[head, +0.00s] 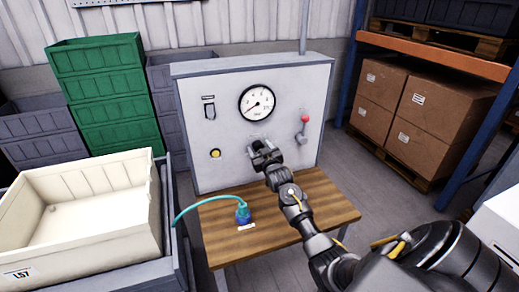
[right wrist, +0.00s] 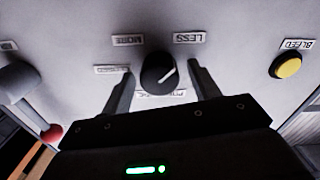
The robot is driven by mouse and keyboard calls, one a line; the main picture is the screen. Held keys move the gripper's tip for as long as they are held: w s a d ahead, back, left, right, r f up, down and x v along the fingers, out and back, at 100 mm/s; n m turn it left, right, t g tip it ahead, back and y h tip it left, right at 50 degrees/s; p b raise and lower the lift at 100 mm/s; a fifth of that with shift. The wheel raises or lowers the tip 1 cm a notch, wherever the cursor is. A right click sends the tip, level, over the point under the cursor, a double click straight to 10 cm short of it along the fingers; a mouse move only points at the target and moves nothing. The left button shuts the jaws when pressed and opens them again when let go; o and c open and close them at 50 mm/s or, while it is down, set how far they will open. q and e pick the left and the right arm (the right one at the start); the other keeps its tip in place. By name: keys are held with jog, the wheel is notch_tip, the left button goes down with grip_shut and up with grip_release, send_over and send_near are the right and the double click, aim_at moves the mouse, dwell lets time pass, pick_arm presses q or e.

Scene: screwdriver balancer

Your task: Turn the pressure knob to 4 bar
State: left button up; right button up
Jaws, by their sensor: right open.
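The black pressure knob (right wrist: 154,68) with a white pointer line sits on the grey panel (head: 190,150). In the right wrist view, labels reading MORE (right wrist: 128,40) and LESS (right wrist: 188,38) appear upside down beside it. My right gripper (head: 265,148) is open at the panel, its fingers on either side of the knob with a gap to each. In the head view the gripper hides the knob. The round white gauge (head: 258,103) is above; its needle points to the lower left, but its numbers are too small to read. My left gripper is out of view.
A yellow BLEED button (head: 215,153), a dark switch (head: 209,110) and a red-knobbed lever (head: 304,126) flank the knob. A wooden table (head: 225,225) below holds a blue fitting (head: 243,213) on a teal hose. A cream crate (head: 85,245) stands left.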

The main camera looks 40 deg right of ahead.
jog(key=c, duration=1)
